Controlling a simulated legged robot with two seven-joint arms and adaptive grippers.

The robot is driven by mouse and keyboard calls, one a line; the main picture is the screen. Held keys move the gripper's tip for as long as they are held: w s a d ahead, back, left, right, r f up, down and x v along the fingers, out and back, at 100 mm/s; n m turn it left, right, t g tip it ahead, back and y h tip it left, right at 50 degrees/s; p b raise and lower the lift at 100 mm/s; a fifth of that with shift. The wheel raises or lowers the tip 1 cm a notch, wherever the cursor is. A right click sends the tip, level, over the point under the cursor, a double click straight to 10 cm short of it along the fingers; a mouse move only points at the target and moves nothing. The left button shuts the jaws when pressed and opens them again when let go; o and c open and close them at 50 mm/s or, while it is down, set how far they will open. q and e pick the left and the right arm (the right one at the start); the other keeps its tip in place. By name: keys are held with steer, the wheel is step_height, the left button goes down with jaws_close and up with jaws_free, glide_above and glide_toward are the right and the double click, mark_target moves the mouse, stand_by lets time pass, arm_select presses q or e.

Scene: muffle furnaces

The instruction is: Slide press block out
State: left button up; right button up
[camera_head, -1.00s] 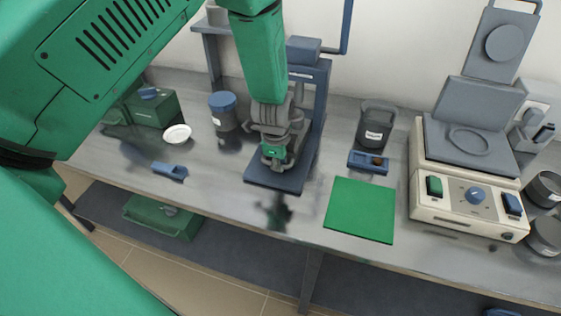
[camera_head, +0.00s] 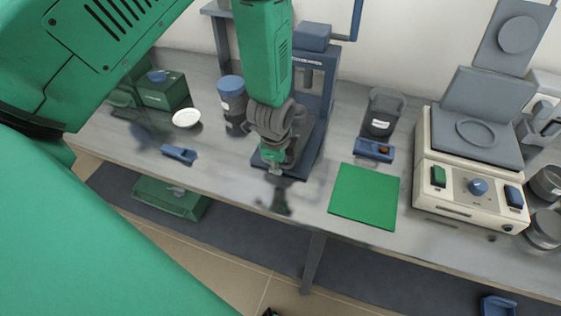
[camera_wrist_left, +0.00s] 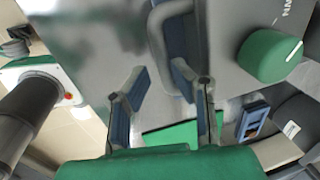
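The blue-grey press (camera_head: 313,78) stands on the bench in the head view, its base plate (camera_head: 310,150) partly covered by my left gripper (camera_head: 273,160). My left gripper is at the front of the press, low over the base's front edge. In the left wrist view its two blue-padded fingers (camera_wrist_left: 160,78) are apart, with no object clearly held between them. A grey curved handle (camera_wrist_left: 170,45) and a green knob (camera_wrist_left: 268,56) show just beyond the fingertips. I cannot make out the press block; the gripper and arm cover that area.
Right of the press are a green mat (camera_head: 363,196), a blue tray (camera_head: 374,150), a dark container (camera_head: 382,115) and a cream hotplate unit (camera_head: 470,200). To the left are a jar (camera_head: 232,98), a white dish (camera_head: 187,118) and a blue tool (camera_head: 179,154).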

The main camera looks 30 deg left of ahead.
arm_select(q)
step_height(320, 180, up, 12)
steer(key=s, duration=0.2)
steer(key=shift+d+f, duration=0.15)
steer(key=shift+d, duration=0.15)
steer(key=shift+s, duration=0.1)
steer(key=shift+f, duration=0.1)
steer(key=s+a+f+n+g, duration=0.1)
steer(key=s+f+n, duration=0.8)
steer(key=s, duration=0.4)
steer(key=s+f+n+g, duration=0.1)
steer(key=s+f+n, duration=0.6)
steer(key=s+f, duration=0.4)
step_height(320, 180, down, 7)
steer(key=w+m+b, duration=0.1)
steer(key=b, duration=0.8)
steer(key=shift+d+r+h, duration=0.2)
steer(key=shift+d+h, duration=0.1)
steer(key=shift+d, duration=0.1)
steer(key=shift+w, duration=0.1)
steer(key=shift+w, duration=0.1)
